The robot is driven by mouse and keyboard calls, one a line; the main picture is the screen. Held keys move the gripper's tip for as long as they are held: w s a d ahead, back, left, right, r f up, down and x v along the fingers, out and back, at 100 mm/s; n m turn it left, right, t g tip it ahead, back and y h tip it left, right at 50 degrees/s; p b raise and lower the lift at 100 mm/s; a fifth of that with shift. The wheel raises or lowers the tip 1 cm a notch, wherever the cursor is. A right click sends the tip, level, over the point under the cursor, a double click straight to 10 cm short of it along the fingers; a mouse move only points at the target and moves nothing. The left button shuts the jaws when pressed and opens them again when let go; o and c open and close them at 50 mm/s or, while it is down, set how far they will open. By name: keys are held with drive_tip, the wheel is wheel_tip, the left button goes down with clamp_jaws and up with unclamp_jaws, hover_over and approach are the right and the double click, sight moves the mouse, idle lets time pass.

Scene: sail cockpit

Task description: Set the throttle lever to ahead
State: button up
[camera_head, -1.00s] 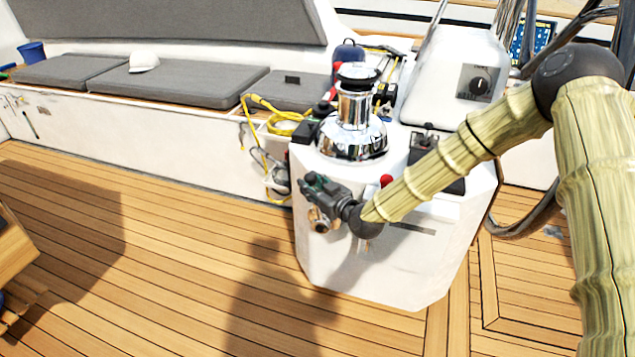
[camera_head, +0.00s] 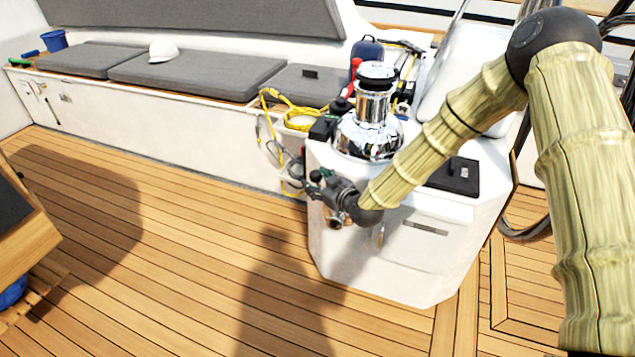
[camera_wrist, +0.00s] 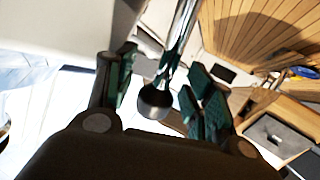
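My gripper (camera_head: 326,195) is in front of the left side of the white console (camera_head: 440,265), below the chrome winch. In the wrist view, a chrome lever with a round, ball-shaped end (camera_wrist: 154,101) shows between the two green-padded fingers of my gripper (camera_wrist: 163,82); it looks like the throttle lever. The fingers stand apart, one on each side of it, with light showing between them and the lever. I cannot tell whether either finger touches it. In the head view my gripper and forearm cover this area, and I cannot make out the lever's angle.
The chrome winch (camera_head: 369,125) stands on the console, close above my forearm. A black panel (camera_head: 455,177) lies to its right. A yellow rope (camera_head: 275,105) and grey cushions (camera_head: 197,72) are at the left. The wooden deck (camera_head: 190,250) is open at the front left.

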drive_tip(key=shift+s, duration=0.1)
drive_tip(key=v, duration=1.1)
drive_tip(key=shift+s+d+r, duration=0.15)
drive_tip(key=shift+s+d, duration=0.05)
drive_tip(key=shift+s, duration=0.1)
drive_tip(key=s+d+f+m+g+h, duration=0.3)
drive_tip(key=s+d+f+g, duration=0.15)
drive_tip(key=s+f, duration=0.95)
drive_tip(key=s+d+f+m+g+h, duration=0.2)
drive_tip(key=s+d+f+m+g, duration=0.25)
drive_tip(key=s+f, duration=0.95)
drive_tip(key=s+d+f+m+g+h, duration=0.1)
drive_tip(key=s+d+g, duration=0.15)
drive_tip(key=s, duration=0.55)
drive_tip(key=s+d+f+m+g+h, duration=0.1)
drive_tip(key=s+d+h, duration=0.15)
drive_tip(key=s, duration=0.45)
wheel_tip(320, 180, up, 13)
drive_tip(key=d+p, duration=0.1)
drive_tip(key=p, duration=1.2)
drive_tip(key=shift+s+y, duration=0.35)
drive_tip(key=shift+s, duration=0.05)
